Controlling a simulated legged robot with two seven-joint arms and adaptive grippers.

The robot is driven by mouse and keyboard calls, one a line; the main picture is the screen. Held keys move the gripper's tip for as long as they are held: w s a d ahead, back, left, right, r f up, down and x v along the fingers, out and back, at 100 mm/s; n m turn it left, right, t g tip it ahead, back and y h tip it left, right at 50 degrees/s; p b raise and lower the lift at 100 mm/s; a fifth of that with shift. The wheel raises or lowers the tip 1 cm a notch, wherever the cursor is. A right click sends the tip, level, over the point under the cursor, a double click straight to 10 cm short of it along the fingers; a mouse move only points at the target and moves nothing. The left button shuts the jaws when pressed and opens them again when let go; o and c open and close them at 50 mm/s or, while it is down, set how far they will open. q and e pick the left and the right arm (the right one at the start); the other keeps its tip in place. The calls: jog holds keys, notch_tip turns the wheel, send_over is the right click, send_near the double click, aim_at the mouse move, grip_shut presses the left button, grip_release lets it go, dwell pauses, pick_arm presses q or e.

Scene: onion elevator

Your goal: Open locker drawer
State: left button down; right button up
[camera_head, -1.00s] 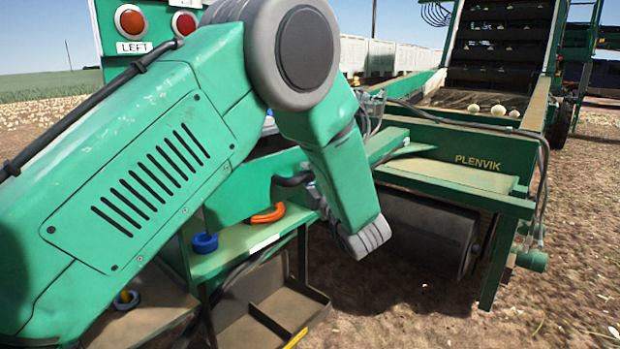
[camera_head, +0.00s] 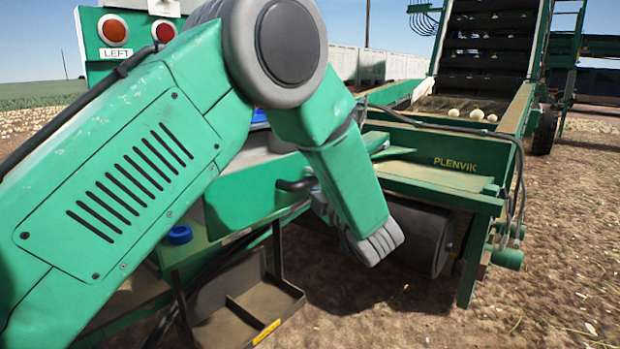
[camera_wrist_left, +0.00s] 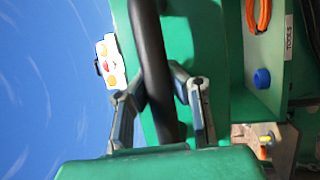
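The green locker drawer (camera_head: 245,205) stands out from the locker (camera_head: 99,40) in the head view, with a grey interior (camera_head: 262,150) showing above its front. Its dark handle (camera_head: 294,186) is on the front face. In the left wrist view the handle is a thick black bar (camera_wrist_left: 155,60) running between the fingers of my left gripper (camera_wrist_left: 160,84). The fingertips are close against both sides of the bar, so the gripper looks shut on it. In the head view my left arm hides most of the gripper (camera_head: 322,205). My right gripper is not in view.
An open dark tray (camera_head: 255,305) is lower down. The green conveyor machine (camera_head: 460,161) stands close on the right. Bare soil lies in front.

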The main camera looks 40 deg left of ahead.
pick_arm(q)
jog(key=c, duration=1.5)
grip_release()
jog(key=shift+d+f, duration=0.2)
jog(key=shift+f, duration=0.35)
jog(key=shift+o, duration=0.4)
jog(key=shift+w+r, duration=0.1)
jog(key=shift+r, duration=0.1)
jog(key=v, duration=1.2)
